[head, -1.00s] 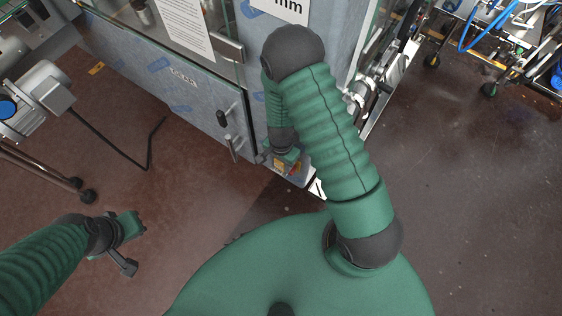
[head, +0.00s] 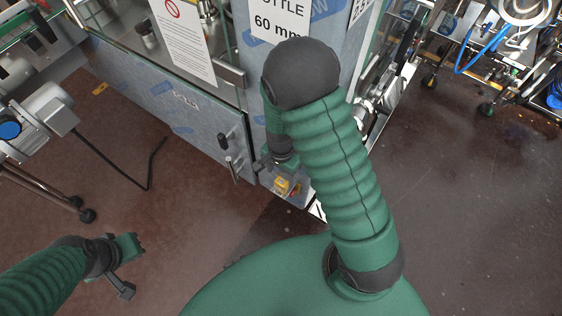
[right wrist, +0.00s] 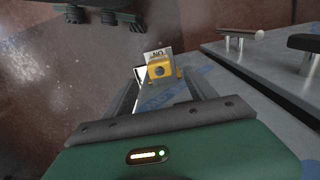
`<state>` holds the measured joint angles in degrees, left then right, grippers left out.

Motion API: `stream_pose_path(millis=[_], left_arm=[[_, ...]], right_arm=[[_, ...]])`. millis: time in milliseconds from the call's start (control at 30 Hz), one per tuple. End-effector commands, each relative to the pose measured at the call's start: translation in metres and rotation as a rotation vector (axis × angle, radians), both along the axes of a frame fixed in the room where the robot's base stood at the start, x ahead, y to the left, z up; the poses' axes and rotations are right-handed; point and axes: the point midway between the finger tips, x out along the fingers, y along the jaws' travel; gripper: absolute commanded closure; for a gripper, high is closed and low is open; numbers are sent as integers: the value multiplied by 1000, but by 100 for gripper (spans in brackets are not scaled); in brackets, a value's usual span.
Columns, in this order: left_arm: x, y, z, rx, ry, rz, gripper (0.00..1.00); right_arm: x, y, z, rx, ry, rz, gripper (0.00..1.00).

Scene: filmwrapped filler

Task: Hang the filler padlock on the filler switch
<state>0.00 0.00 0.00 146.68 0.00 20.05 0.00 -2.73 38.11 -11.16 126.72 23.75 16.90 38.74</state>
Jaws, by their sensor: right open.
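A small yellow block (head: 281,186) with a red part (head: 295,188) beside it sits low on the cabinet's front corner, where the filler switch seems to be. In the right wrist view the yellow block (right wrist: 160,69) shows a dark round spot, with a lettered plate behind it. I cannot tell whether the padlock is part of this. My right gripper (head: 278,164) is close above it. Its fingers stand apart on either side of the block in the right wrist view, with nothing clearly clamped. My left gripper (head: 126,265) is at the lower left, away from the cabinet, and its jaw opening is unclear.
The blue-grey filler cabinet (head: 165,95) has a dark door handle (head: 222,141) and a metal lever left of the switch. A grey motor (head: 45,105) stands at the left with a black cable on the floor. Brown floor (head: 470,220) is open at the right.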

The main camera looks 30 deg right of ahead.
Motion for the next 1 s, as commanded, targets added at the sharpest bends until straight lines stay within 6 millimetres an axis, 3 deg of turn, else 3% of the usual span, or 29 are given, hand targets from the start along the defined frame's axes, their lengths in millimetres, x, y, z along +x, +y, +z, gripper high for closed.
stream_pose_path(millis=[33,100,300,867,1000], left_arm=[[0,0,5,0,0,0,100],[0,0,8,0,0,0,100],[0,0,12,0,0,0,100],[0,0,12,0,0,0,100],[0,0,12,0,0,0,100]], right_arm=[[1,1,18,-1,-6,3,35],[1,1,36,0,-3,2,35],[1,0,67,0,0,2,35],[0,0,70,0,2,0,35],[-5,10,86,11,-31,158,35]])
